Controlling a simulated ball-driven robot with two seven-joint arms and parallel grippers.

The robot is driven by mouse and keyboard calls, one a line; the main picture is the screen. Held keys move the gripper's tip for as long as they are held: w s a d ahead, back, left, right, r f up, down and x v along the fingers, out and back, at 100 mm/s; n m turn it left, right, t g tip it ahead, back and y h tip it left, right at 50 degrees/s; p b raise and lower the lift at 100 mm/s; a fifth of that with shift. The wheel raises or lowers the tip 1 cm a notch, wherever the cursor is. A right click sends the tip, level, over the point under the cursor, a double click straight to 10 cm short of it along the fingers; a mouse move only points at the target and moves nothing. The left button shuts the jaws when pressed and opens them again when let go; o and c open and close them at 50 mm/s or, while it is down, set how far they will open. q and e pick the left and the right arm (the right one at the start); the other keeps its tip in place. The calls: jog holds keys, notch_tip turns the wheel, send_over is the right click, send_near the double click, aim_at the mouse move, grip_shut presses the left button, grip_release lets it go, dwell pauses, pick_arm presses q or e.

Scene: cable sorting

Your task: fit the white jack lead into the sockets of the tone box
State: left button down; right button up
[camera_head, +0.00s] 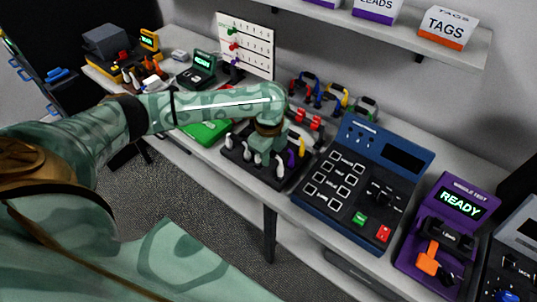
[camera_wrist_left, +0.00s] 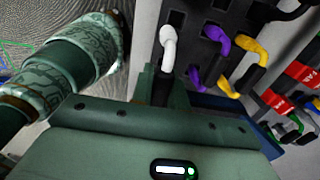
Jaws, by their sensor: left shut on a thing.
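My left gripper (camera_head: 266,154) is low over a black rack (camera_head: 238,174) of short leads in the head view. In the left wrist view its fingers (camera_wrist_left: 163,92) are shut on the dark body of a lead with a white bent top, the white jack lead (camera_wrist_left: 169,42). The lead stands among the rack's slots; the fingers hide its lower end, so I cannot tell if it is still seated. My right gripper is not in view. No box is clearly labelled as the tone box; a grey-blue box (camera_head: 521,238) with jack lettering is cut off at the right edge.
Purple (camera_wrist_left: 208,66) and yellow (camera_wrist_left: 246,52) leads stand close beside the held one. A blue keypad box (camera_head: 368,165) and a purple box reading READY (camera_head: 463,206) stand to the right. A shelf (camera_head: 400,32) overhangs the back.

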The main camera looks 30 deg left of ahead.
pick_arm(q)
jog(key=s+d+r+p, duration=0.6)
jog(key=s+r+p, duration=0.3)
jog(key=s+r, duration=0.1)
jog(key=shift+s+r+p, duration=0.25)
jog(key=shift+r+p, duration=0.1)
jog(key=shift+r, duration=0.1)
jog(key=shift+d, duration=0.1)
